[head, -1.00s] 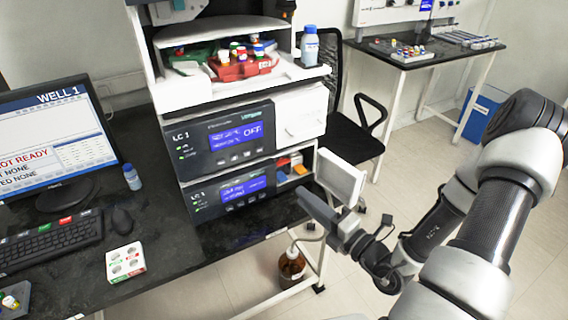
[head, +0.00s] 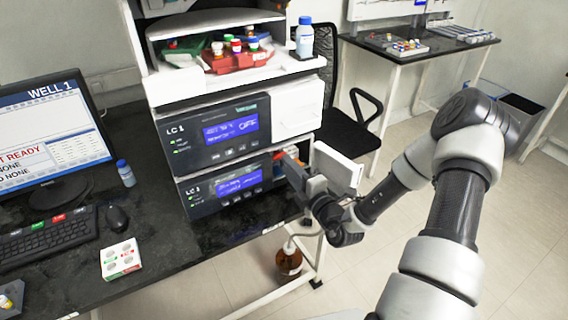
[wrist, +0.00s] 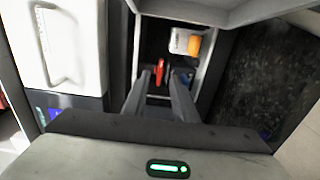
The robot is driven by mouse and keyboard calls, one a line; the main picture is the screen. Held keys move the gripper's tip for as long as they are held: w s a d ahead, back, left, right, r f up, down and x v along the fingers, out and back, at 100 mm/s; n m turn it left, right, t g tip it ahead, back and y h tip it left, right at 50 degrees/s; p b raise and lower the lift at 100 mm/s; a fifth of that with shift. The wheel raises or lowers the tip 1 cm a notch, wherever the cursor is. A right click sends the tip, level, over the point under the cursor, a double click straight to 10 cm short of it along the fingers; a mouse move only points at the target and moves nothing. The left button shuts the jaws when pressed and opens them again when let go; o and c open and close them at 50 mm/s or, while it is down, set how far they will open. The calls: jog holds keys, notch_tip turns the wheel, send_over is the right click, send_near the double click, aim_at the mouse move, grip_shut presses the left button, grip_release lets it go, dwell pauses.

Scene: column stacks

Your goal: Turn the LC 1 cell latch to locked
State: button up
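The lower LC 1 unit (head: 228,186) has an open cell compartment at its right side, with its white door (head: 338,168) swung out. Inside the compartment, the wrist view shows a small upright red handle (wrist: 160,69), which looks like the cell latch. Its locked or unlocked state cannot be told. My gripper (head: 284,160) is at the compartment mouth. In the wrist view its two fingers (wrist: 164,85) point into the compartment and stand apart, with the red handle just beyond and between their tips. I see no contact. The gripper hides most of the compartment in the head view.
The upper LC 1 unit (head: 211,134) stands directly above, with a white panel (head: 297,110).

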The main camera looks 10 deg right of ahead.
aim_at(279, 156)
jog(key=shift+x, duration=1.7)
grip_shut()
